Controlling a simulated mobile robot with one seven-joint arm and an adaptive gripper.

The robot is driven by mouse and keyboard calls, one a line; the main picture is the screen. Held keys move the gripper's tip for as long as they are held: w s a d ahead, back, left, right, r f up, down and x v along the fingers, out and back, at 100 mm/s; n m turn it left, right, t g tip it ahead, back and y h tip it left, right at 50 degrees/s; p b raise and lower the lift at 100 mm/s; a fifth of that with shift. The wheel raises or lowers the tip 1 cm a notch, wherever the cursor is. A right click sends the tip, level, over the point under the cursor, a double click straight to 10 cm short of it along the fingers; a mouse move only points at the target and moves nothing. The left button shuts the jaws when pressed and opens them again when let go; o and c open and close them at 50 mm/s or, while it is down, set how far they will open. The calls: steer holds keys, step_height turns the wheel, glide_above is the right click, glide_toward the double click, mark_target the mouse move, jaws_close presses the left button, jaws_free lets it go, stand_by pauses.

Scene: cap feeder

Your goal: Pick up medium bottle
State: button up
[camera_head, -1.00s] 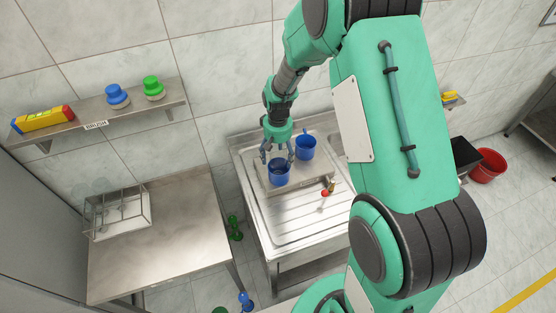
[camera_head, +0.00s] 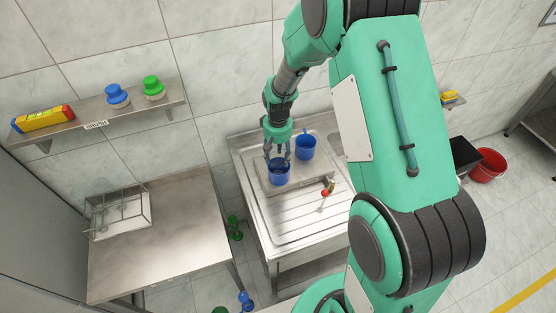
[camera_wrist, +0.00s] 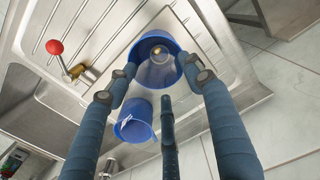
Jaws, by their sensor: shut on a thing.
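A blue open-topped round container (camera_head: 279,176) stands on the raised metal plate at the sink unit. It also shows in the wrist view (camera_wrist: 152,43), with a pale round spot inside that I cannot make out. My gripper (camera_head: 277,158) points down at it, and its fingers (camera_wrist: 160,80) are shut on the container's rim in the wrist view. A second blue container with a handle (camera_head: 305,148) stands close behind it to the right, apart from my fingers, and also shows in the wrist view (camera_wrist: 133,126). No label marks either one as the medium bottle.
A tap with a red knob (camera_head: 325,190) is right of the container on the steel sink unit (camera_head: 295,228). A steel table (camera_head: 165,255) with a wire rack (camera_head: 120,212) stands left. A wall shelf (camera_head: 75,127) holds blue- and green-topped items and a yellow-red box.

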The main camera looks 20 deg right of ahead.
step_height(320, 180, up, 10)
stand_by(0.9)
steer(key=shift+r, duration=0.1)
stand_by(0.4)
step_height(320, 180, up, 14)
steer(key=p, duration=0.7)
steer(key=shift+f, duration=0.2)
stand_by(0.5)
